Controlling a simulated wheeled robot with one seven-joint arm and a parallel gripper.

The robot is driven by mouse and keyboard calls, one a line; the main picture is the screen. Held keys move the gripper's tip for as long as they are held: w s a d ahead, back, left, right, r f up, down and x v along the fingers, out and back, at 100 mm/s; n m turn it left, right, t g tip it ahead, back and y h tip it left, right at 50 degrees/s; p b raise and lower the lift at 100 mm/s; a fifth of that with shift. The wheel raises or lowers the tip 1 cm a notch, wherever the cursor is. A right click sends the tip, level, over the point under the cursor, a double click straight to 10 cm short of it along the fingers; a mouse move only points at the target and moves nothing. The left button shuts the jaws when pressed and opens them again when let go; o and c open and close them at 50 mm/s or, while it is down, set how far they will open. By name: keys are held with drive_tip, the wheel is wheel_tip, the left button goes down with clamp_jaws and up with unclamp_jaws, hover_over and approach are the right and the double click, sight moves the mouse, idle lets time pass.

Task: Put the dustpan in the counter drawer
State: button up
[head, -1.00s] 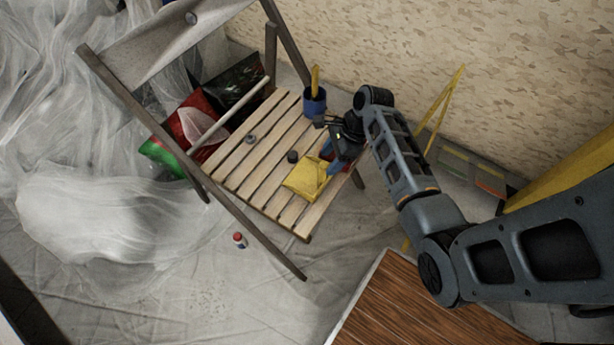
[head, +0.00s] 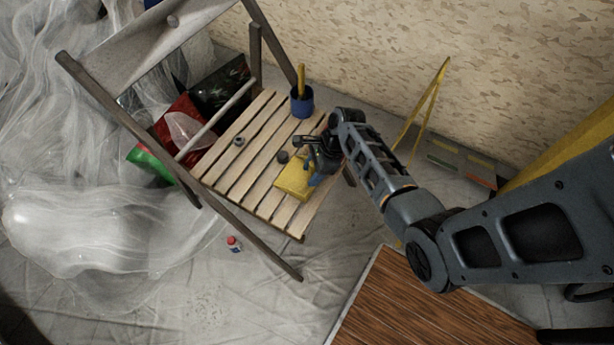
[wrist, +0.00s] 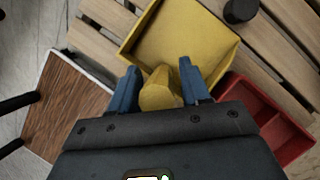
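The yellow dustpan (head: 292,181) lies on the slatted seat of a wooden folding chair (head: 222,178). In the wrist view its square pan (wrist: 185,40) points away from me and its rounded handle (wrist: 160,92) points towards me. My gripper (head: 315,170) is low over the seat at the handle end. In the wrist view its blue fingers (wrist: 158,82) are apart, one on each side of the handle; I cannot tell whether they touch it. A wood-topped surface (head: 425,305) at the lower right may be the counter; no drawer is visible.
A blue cup (head: 301,104) with a yellow item, a dark round object (head: 283,157) and a metal ring (head: 240,142) share the seat. A red tray (wrist: 262,122) lies beside the dustpan. The chair's back rises at the left. A small bottle (head: 233,243) is on the floor.

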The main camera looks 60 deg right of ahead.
clamp_jaws()
drive_tip(key=shift+r, duration=0.15)
idle(0.4)
